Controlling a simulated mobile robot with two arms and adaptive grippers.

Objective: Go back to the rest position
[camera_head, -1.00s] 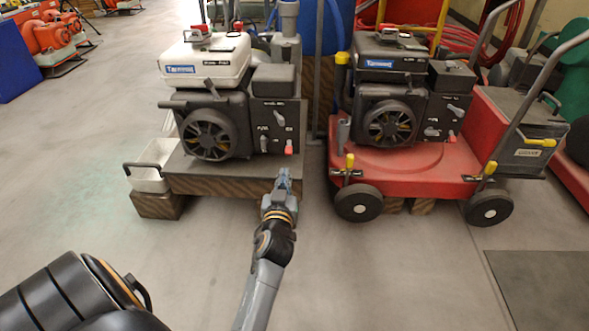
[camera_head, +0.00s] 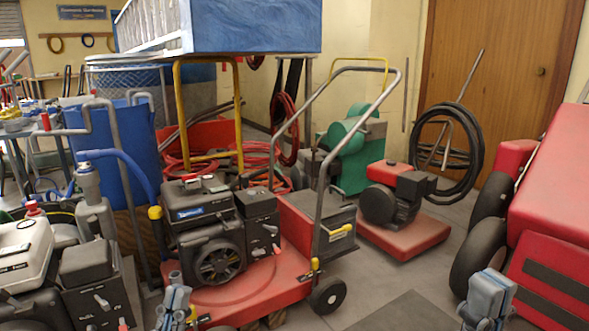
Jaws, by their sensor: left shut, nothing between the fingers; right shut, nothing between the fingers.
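My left gripper (camera_head: 175,300) shows at the bottom edge, shut and empty, in front of the near left corner of the red wheeled machine (camera_head: 240,292). I cannot tell whether it touches the machine. My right gripper (camera_head: 487,297) is at the bottom right, shut and empty, in front of the large red machine (camera_head: 560,215). The arms behind both grippers are mostly below the picture.
A white-topped engine (camera_head: 25,248) stands at the left edge. A black engine (camera_head: 212,255) sits on the red wheeled machine, whose grey handle (camera_head: 330,170) rises high. A smaller red machine (camera_head: 405,235) stands behind. Grey floor (camera_head: 375,285) is clear between the machines.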

